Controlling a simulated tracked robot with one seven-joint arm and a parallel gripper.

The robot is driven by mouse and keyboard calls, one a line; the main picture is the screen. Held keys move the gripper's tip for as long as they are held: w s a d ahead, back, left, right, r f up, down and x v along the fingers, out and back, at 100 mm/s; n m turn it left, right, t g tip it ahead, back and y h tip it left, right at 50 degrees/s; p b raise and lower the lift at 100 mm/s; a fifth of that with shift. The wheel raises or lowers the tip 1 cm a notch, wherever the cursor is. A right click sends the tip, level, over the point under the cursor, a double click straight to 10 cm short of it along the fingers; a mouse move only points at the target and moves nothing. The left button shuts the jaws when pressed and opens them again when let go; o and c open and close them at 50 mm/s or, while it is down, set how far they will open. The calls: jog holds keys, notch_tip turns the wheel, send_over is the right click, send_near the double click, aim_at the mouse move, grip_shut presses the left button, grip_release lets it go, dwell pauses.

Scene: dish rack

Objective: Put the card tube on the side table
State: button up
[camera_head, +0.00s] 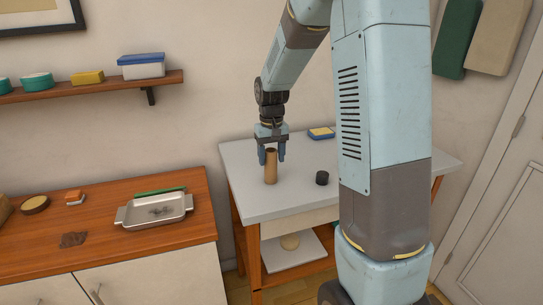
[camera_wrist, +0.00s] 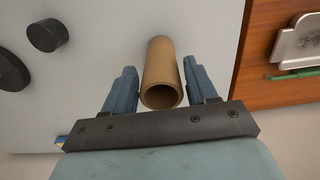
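The brown card tube (camera_head: 271,168) stands upright on the grey top of the side table (camera_head: 252,204). In the wrist view the tube (camera_wrist: 161,68) shows its open end towards the camera. My gripper (camera_head: 272,161) points down over the tube with one finger on each side of its upper part. In the wrist view my gripper (camera_wrist: 159,66) is open, with a gap between each finger and the tube. The tube's base rests on the table top, clear of the edge.
A black round piece (camera_head: 322,178) stands right of the tube, and a blue and yellow sponge-like block (camera_head: 321,133) lies behind. A wooden counter (camera_head: 190,236) with a metal tray (camera_head: 154,211) stands to the left. The table's front right is partly hidden by my arm.

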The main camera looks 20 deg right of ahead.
jog(key=o, duration=0.3)
jog(key=shift+o, duration=0.2)
notch_tip(320, 180, up, 14)
jog(key=shift+f, duration=0.15)
dwell(0.3)
dwell(0.4)
grip_shut()
dwell(0.6)
dwell(0.8)
